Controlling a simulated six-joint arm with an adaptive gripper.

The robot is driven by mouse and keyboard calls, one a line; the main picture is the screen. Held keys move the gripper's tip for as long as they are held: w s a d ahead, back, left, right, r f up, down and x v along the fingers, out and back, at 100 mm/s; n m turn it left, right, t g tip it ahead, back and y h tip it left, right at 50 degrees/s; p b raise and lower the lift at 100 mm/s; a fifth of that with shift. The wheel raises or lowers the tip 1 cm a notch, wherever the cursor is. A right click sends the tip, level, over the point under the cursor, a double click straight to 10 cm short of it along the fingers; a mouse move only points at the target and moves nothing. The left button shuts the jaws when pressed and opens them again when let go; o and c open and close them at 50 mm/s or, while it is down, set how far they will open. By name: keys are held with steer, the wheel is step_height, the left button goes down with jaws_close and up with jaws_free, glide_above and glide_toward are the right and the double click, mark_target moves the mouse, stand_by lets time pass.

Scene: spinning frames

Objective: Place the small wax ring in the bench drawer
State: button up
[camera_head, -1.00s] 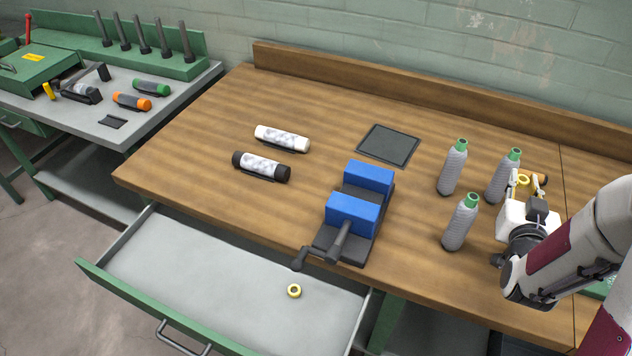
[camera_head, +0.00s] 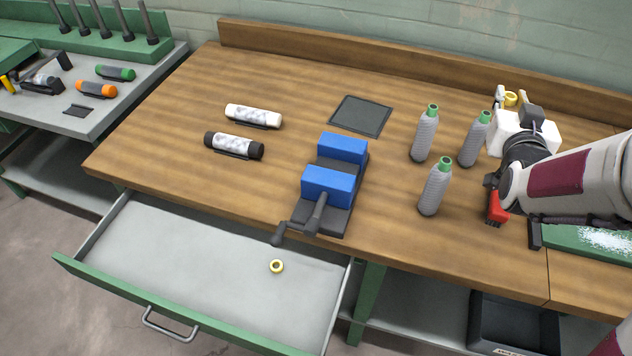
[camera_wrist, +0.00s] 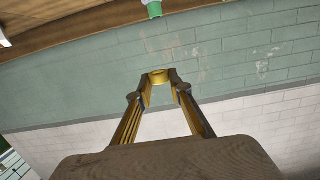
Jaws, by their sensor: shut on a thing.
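My gripper (camera_head: 512,100) is at the right, raised behind the grey bottles, with its fingers shut on a small yellow wax ring (camera_head: 510,99). The ring also shows between the fingertips in the wrist view (camera_wrist: 159,77). A second yellow ring (camera_head: 277,266) lies flat on the floor of the drawer, towards its right side. The bench drawer (camera_head: 170,265) is pulled open below the front left of the bench, with a green front and a metal handle. My gripper is far to the right of the drawer.
A blue vise (camera_head: 328,184) stands at the bench's front edge above the drawer. Several grey bottles with green caps (camera_head: 426,134) stand between vise and gripper. Two tubes (camera_head: 234,145) and a dark pad (camera_head: 361,115) lie left and behind. A red brush (camera_head: 496,208) lies beneath my arm.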

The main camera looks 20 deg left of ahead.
steer(key=w+a+r+h, duration=0.1)
steer(key=w+a+r, duration=0.15)
steer(key=a, duration=0.85)
steer(key=w+a+r, duration=0.1)
steer(key=a+r, duration=0.3)
steer(key=a, duration=0.7)
steer(key=s+a+f+m+h, duration=0.1)
steer(key=s+a+f, duration=0.1)
steer(key=s+a, duration=0.45)
steer(key=s+a+f+m+h, duration=0.1)
steer(key=s+a, duration=0.2)
steer(key=a, duration=0.7)
steer(key=s+a+f, duration=0.4)
steer(key=s+a, duration=0.3)
steer(key=s, duration=0.2)
step_height(320, 180, down, 15)
steer(key=shift+s, duration=0.15)
steer(key=shift+f, duration=2.4)
